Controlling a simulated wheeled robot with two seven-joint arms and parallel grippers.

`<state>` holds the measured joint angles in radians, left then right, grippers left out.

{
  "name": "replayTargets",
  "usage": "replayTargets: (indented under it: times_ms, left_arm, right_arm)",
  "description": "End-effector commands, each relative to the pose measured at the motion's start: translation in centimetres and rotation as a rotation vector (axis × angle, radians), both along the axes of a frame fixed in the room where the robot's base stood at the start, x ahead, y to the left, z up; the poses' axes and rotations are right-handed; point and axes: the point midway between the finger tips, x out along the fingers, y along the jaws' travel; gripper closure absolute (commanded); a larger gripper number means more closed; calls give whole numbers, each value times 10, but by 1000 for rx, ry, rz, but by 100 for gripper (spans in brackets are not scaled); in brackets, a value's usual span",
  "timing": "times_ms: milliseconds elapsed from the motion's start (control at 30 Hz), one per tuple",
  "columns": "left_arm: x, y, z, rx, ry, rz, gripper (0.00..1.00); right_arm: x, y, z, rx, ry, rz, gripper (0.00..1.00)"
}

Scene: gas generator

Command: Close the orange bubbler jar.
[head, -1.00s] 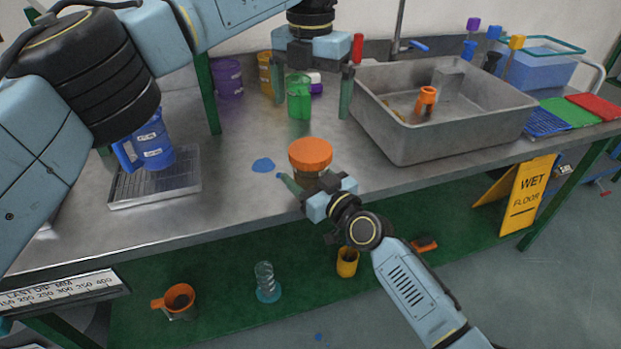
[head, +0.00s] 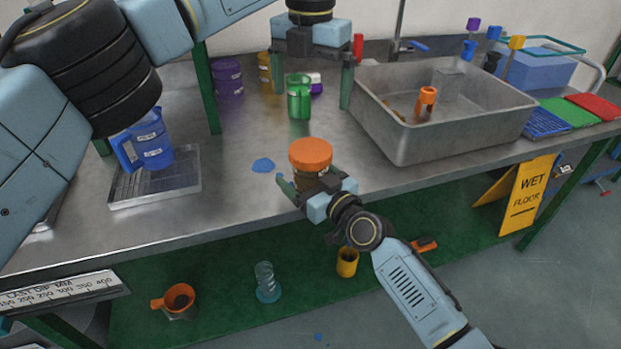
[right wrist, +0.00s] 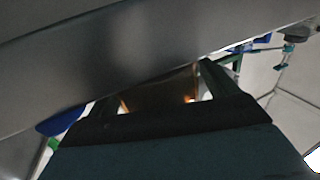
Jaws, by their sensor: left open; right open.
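The bubbler jar (head: 309,181) stands near the front edge of the steel bench with its orange lid (head: 311,152) on top. The lid looks level and covers the mouth; whether it is fully tight cannot be told. My right gripper (head: 309,183) is open low at the jar, with its fingers on either side of the body. In the right wrist view, the amber jar body (right wrist: 165,92) shows dimly between the fingers.
A green container (head: 299,97) stands behind the jar. A steel sink (head: 455,138) is to the right. A blue flat piece (head: 263,165) lies left of the jar. A blue jug (head: 152,143) stands on a tray (head: 190,190) at left.

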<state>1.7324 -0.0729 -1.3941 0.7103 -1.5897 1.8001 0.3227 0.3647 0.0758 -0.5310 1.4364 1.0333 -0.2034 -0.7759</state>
Motion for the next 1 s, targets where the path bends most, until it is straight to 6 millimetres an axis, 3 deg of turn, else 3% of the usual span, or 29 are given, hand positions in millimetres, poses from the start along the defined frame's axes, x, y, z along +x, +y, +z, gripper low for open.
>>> replayTargets:
  times_ms: [167, 600, 800, 1000]
  left_arm:
    - [0, 0, 6, 0, 0, 0, 0]
    - [0, 0, 21, 0, 0, 0, 0]
    - [0, 0, 22, 0, 0, 0, 0]
    - [0, 0, 22, 0, 0, 0, 0]
  right_arm:
    - [-15, -13, 0, -3, 2, -1, 15]
    - [-89, -69, 0, -3, 3, 1, 15]
    - [-103, -80, 0, -2, 1, 0, 15]
    - [-105, -82, 0, 0, 0, 0, 15]
